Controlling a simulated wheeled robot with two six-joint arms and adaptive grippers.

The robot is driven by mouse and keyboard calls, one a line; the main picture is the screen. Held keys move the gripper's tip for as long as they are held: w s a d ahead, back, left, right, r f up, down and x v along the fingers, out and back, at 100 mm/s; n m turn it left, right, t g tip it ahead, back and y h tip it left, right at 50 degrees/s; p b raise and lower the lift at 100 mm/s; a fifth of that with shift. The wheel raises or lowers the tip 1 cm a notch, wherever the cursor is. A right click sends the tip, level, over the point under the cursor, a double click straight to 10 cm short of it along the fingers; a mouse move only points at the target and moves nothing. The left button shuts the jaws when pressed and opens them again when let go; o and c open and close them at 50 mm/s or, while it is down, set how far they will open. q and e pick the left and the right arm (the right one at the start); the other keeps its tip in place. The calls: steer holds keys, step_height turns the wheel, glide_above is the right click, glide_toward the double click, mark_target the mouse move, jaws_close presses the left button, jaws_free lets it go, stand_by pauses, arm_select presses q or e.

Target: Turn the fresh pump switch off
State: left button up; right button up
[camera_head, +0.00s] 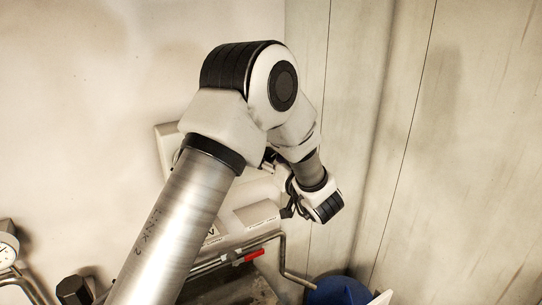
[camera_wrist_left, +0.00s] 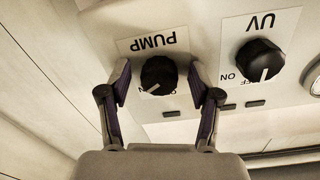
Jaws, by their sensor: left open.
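In the left wrist view a black round pump knob (camera_wrist_left: 158,74) sits on a pale panel under an upside-down "PUMP" label (camera_wrist_left: 152,43). Its white pointer mark points to the lower left of the picture. No word "fresh" is readable. My left gripper (camera_wrist_left: 160,80) is open, with one finger on each side of the knob. Gaps show between fingers and knob; depth is hard to judge. In the head view my left arm covers most of the panel (camera_head: 257,214), and the knob is not visible. My right gripper is not in view.
A black UV knob (camera_wrist_left: 260,60) with on/off marks stands to the right of the pump knob. Small dark slots lie below them. The head view shows a bent pipe (camera_head: 283,262), a red handle (camera_head: 254,255), a blue object (camera_head: 338,291), a gauge (camera_head: 8,246) and a panelled wall (camera_head: 455,150).

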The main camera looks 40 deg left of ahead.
arm_select(q)
steer(key=shift+d, duration=0.15)
steer(key=shift+d+r, duration=0.2)
steer(key=shift+d, duration=0.1)
steer(key=c, duration=0.4)
steer(key=shift+d, duration=0.2)
steer(key=c, duration=0.7)
steer(key=shift+s, duration=0.1)
steer(key=shift+c, duration=0.2)
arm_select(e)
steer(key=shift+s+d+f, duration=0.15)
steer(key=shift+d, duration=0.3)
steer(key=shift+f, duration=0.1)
